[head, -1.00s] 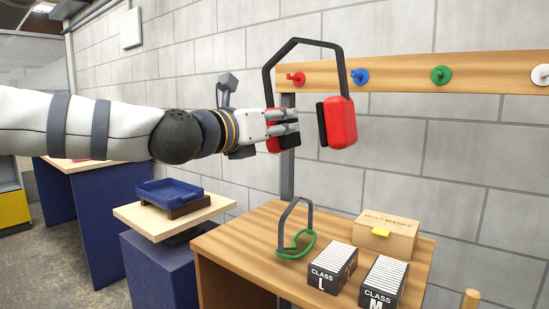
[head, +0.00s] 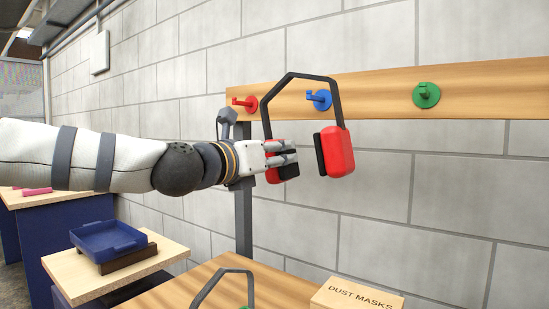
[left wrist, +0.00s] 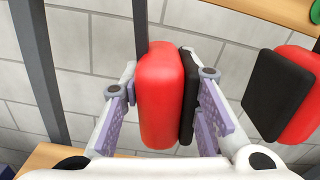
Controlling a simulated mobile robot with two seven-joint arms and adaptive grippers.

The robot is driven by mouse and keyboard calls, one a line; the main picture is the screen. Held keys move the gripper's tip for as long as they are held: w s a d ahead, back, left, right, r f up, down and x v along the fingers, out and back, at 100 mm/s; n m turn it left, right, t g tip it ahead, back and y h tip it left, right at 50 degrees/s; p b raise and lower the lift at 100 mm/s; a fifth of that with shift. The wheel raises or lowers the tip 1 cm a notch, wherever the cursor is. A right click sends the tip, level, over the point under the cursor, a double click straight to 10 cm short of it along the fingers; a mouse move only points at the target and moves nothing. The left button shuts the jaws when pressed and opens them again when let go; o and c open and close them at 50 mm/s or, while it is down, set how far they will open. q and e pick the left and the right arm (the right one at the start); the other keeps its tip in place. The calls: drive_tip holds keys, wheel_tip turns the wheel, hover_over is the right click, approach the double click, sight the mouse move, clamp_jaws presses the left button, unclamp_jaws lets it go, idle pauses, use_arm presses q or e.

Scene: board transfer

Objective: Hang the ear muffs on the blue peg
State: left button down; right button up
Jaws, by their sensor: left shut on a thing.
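The ear muffs have red cups with black pads and a dark angular headband (head: 303,76). In the head view, my left gripper (head: 290,153) is shut on the left cup (head: 273,176). The right cup (head: 338,151) hangs free. In the left wrist view, the held cup (left wrist: 160,95) sits between the two finger pads of my left gripper (left wrist: 165,105). The blue peg (head: 319,99) is on the wooden rail and shows inside the headband's outline, below its top bar. I cannot tell the depth gap between band and peg. My right gripper is not in view.
The wooden rail (head: 385,91) on the block wall also bears a red peg (head: 246,103) and a green peg (head: 427,95). Below are a dust masks box (head: 355,296), a dark hoop (head: 222,272) and a blue tray (head: 108,240).

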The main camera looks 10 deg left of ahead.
use_arm(q)
drive_tip(key=f+b+x, duration=0.2)
drive_tip(key=b+x, duration=0.1)
drive_tip(key=x, duration=0.6)
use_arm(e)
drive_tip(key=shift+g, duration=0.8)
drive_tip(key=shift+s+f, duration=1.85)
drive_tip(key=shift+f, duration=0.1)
use_arm(q)
drive_tip(key=shift+w, duration=0.15)
drive_tip(key=c, duration=1.2)
unclamp_jaws()
drive_tip(key=shift+o, duration=0.2)
